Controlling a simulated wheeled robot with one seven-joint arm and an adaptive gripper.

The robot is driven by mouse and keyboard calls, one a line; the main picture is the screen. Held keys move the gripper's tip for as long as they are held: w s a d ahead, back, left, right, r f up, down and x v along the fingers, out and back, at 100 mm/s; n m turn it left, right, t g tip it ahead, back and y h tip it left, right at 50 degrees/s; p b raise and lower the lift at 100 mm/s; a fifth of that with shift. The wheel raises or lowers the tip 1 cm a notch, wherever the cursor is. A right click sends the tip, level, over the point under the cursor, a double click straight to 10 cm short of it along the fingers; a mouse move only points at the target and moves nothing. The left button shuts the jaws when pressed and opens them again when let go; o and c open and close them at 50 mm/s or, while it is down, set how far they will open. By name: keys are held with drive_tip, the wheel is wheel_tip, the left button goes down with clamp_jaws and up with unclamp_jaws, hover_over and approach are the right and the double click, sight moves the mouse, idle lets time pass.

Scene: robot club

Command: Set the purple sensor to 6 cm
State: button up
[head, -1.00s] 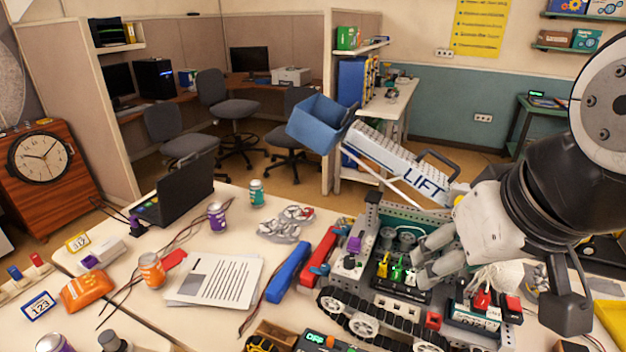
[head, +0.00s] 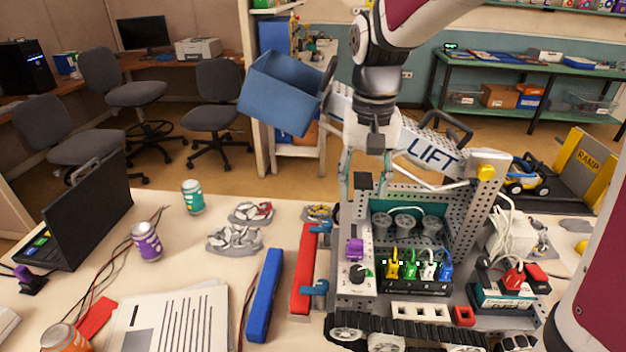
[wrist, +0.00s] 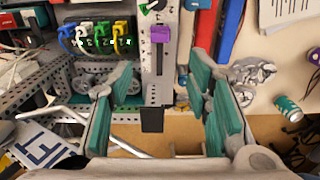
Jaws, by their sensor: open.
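A small purple block (head: 354,248), which looks like the purple sensor, sits on a narrow light-grey panel (head: 352,275) at the left side of the tracked robot model. A dark knob with a green mark is just in front of it. In the wrist view the purple block (wrist: 160,35) stands on the panel near a scale too small to read. My gripper (head: 366,186) is open and empty, above the far end of the panel. In the wrist view its green-padded fingers (wrist: 162,80) are spread either side of the panel, with the block beyond the tips.
Colored plugs (head: 420,266) sit right of the panel. A red bar (head: 305,270) with blue clips and a blue bar (head: 264,295) lie to its left. The lift arm with its blue bucket (head: 285,92) rises behind.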

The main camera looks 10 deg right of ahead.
sight(357, 241)
wheel_tip(357, 241, down, 14)
drive_tip(key=shift+r, duration=0.1)
idle(0.5)
clamp_jaws()
